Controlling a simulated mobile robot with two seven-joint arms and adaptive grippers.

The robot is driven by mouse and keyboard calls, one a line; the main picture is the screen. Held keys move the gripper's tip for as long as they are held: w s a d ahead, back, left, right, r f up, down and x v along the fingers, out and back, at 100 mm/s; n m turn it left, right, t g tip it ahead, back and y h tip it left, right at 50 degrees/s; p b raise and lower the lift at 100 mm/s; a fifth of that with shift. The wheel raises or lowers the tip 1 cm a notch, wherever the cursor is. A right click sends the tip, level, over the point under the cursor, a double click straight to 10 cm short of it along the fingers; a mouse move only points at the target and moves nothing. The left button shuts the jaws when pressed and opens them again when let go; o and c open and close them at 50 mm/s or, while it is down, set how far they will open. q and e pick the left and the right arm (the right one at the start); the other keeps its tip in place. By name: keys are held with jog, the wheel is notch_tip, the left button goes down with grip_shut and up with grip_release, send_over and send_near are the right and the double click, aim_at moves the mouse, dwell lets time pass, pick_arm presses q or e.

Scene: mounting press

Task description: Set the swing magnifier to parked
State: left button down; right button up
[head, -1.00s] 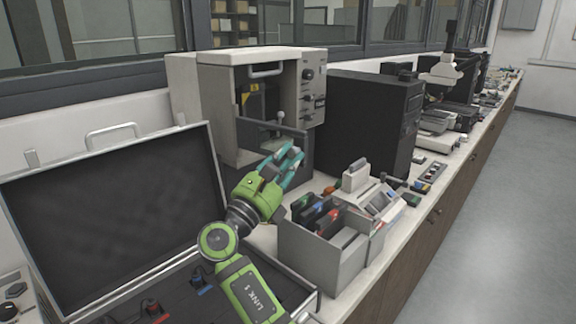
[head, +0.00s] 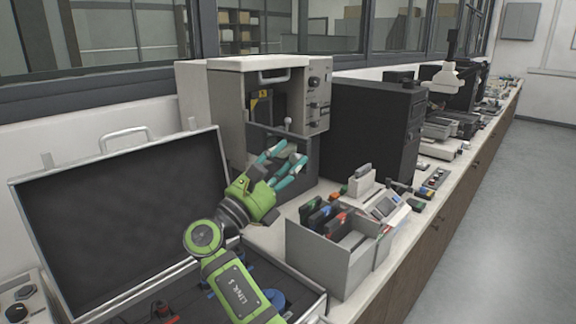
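My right gripper (head: 290,157), green with teal fingers, reaches in from the bottom of the head view. Its fingers are apart with nothing between them. It is in front of the beige mounting press (head: 230,110), near the press's dark lower front; whether it touches cannot be told. A small pale knob on a post (head: 288,123) stands at the press opening, just beyond the fingertips. I cannot make out a swing magnifier with certainty. A white head on a dark stand (head: 447,77) is farther along the bench, away from the gripper. My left gripper is not in view.
An open black case (head: 120,220) stands at the left, its raised lid close to my arm. A grey divided bin (head: 318,258) is right of the gripper. A black computer tower (head: 368,135) stands beside the press. The bench continues, crowded, to the back right.

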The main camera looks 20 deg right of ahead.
jog(key=shift+f, duration=0.15)
notch_tip(320, 180, up, 10)
dwell(0.6)
jog(key=shift+s+a+f, duration=0.1)
jog(key=shift+a, duration=0.05)
